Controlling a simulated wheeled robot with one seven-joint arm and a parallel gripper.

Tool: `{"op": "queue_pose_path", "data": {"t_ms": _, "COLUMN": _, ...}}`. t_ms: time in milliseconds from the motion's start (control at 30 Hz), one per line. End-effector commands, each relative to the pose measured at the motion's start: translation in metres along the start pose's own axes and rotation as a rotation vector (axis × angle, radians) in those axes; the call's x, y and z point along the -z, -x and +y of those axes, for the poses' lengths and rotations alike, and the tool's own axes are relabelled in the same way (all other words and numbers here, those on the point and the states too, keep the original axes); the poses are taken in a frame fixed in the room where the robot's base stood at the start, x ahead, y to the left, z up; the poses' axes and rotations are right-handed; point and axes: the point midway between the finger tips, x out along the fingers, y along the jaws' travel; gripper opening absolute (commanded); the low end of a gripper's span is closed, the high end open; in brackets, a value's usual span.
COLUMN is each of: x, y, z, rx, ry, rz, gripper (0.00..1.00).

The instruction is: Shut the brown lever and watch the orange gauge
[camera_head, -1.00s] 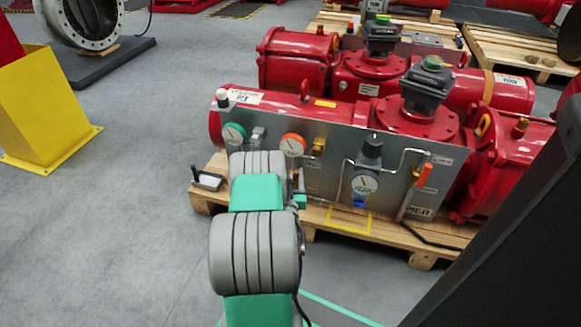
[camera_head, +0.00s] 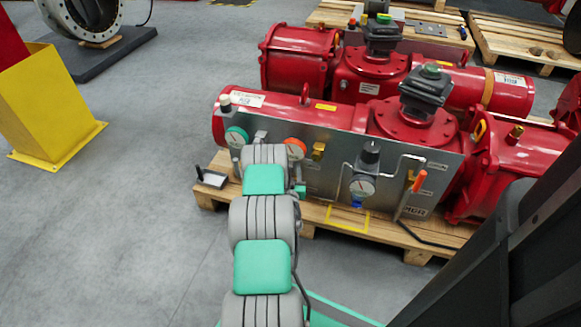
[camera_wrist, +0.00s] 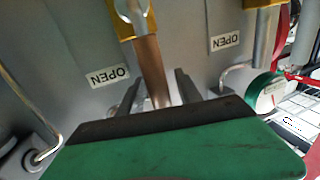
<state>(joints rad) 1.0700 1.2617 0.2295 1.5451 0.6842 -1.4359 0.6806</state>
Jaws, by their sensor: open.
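The brown lever (camera_wrist: 149,68) shows in the wrist view, running down the picture from a brass valve fitting (camera_wrist: 128,20). My gripper (camera_wrist: 157,84) is open, with one dark finger on each side of the lever. I cannot tell whether either finger touches it. The lever's lower end is hidden behind the gripper's dark edge and green body. In the head view my arm hides the gripper and the lever. The orange gauge (camera_head: 296,146) is on the grey panel just right of my arm, which covers part of it; its reading is too small to tell.
The grey panel (camera_head: 325,180) also carries a green-rimmed gauge (camera_head: 236,137), a lower gauge (camera_head: 362,186) and an orange-handled lever (camera_head: 418,182). Metal tubing (camera_wrist: 25,112) and a second brass fitting (camera_wrist: 262,5) flank the lever. A wooden pallet (camera_head: 385,232) lies beneath the red actuator.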

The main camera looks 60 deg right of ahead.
Motion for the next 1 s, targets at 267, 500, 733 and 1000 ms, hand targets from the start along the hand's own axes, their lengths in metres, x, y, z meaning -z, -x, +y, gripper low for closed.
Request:
{"op": "queue_pose_path", "data": {"t_ms": 267, "x": -0.0008, "y": -0.0001, "z": -0.0009, "rx": 0.002, "ry": 0.001, "rz": -0.001, "gripper": 0.38}}
{"op": "queue_pose_path", "data": {"t_ms": 500, "x": -0.0008, "y": -0.0001, "z": -0.001, "rx": 0.002, "ry": 0.001, "rz": 0.0, "gripper": 0.18}}
{"op": "queue_pose_path", "data": {"t_ms": 733, "x": -0.0008, "y": -0.0001, "z": -0.001, "rx": 0.002, "ry": 0.001, "rz": 0.0, "gripper": 0.0}}
{"op": "queue_pose_path", "data": {"t_ms": 1000, "x": -0.0008, "y": -0.0001, "z": -0.001, "rx": 0.002, "ry": 0.001, "rz": 0.0, "gripper": 0.0}}
